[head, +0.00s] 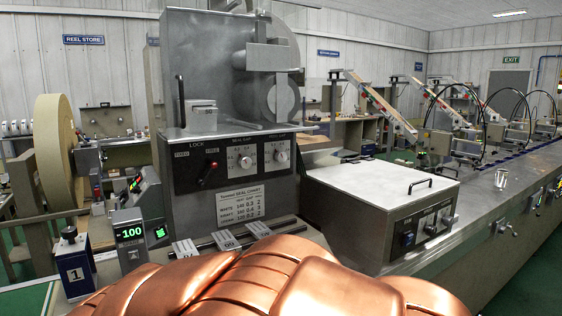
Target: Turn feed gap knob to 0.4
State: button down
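The grey machine's dark control panel (204,172) faces me left of centre. It carries two pale dials with small knobs: a left dial (245,161) and a right dial (281,156). The print above each dial is too small for me to tell surely which is the feed gap knob, and I cannot read either pointer's setting. A red-handled lock lever (208,174) sits left of the dials. A seal chart (240,203) with rows of numbers is fixed below them. My gripper is not in view; copper-coloured parts of my own body fill the bottom centre.
A white-topped metal box (380,185) with a black handle stands right of the panel. Metal plates (226,240) lie below the panel. A conveyor line runs off right.

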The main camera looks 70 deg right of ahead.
aim_at(280, 156)
jog(key=z, duration=1.75)
